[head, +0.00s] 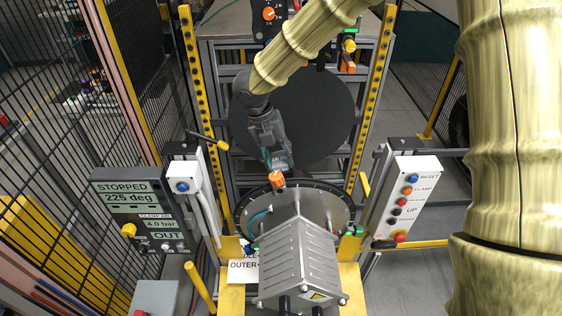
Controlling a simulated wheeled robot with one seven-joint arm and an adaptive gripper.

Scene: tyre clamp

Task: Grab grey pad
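My gripper (277,166) hangs at the end of my arm, pointing down, above the back edge of the round metal clamp plate (330,202). Its fingertips are small here, and I cannot tell whether they are open or shut. A small orange block (276,179) shows right at the fingertips; whether it is held, touched or only behind them is unclear. I cannot pick out a grey pad for certain. A large dark round disc (325,118) stands behind my gripper, partly hidden by my arm.
A grey metal housing (298,262) stands in front of the plate. A display panel (140,212) reading "STOPPED" is at left, and a white button box (408,195) at right. Yellow perforated posts (372,95) flank the disc. Mesh fencing (60,110) closes the left side.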

